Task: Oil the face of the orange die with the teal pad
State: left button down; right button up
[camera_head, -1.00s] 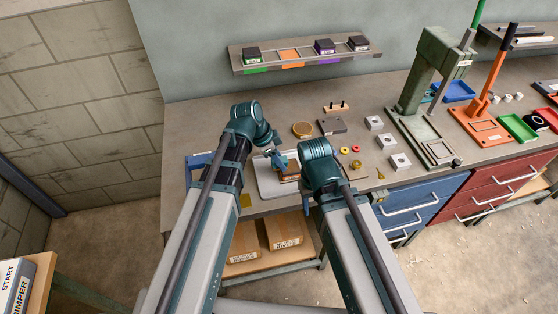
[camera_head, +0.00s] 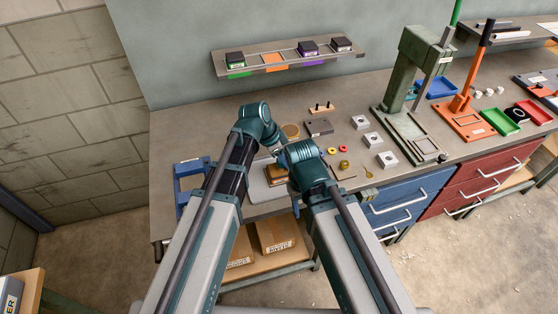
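A brown-orange block (camera_head: 277,174), which looks like the orange die, lies on a pale mat (camera_head: 258,187) near the bench's front edge. My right wrist partly covers it. My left gripper (camera_head: 276,151) is just behind the block, small and partly hidden. Whether it is open, or holds the teal pad, is not clear. My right gripper is mostly hidden behind its own wrist, beside the block's right side. I cannot make out the teal pad for certain.
A wall shelf (camera_head: 327,67) carries several dark dies, with an empty orange-marked place (camera_head: 274,62). A blue rack (camera_head: 190,178) stands left of the mat. White blocks (camera_head: 373,140) and small rings lie to the right, before a green press (camera_head: 416,75) and an orange press (camera_head: 468,103).

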aim_at(271, 170)
pick_arm(q)
jog(key=shift+w+d, duration=0.15)
jog(key=shift+d, duration=0.3)
jog(key=shift+f, duration=0.15)
jog(key=shift+a, duration=0.15)
jog(key=shift+s+a+r, duration=0.1)
jog(key=shift+s+a, duration=0.2)
jog(key=shift+a, duration=0.5)
jog(key=shift+s+a+r, duration=0.1)
jog(key=shift+s+a, duration=0.2)
jog(key=shift+a, duration=0.45)
jog(key=shift+s+a+f, duration=0.1)
jog(key=shift+s+a, duration=0.2)
jog(key=shift+a, duration=0.5)
jog(key=shift+s+a, duration=0.25)
jog(key=shift+a, duration=0.55)
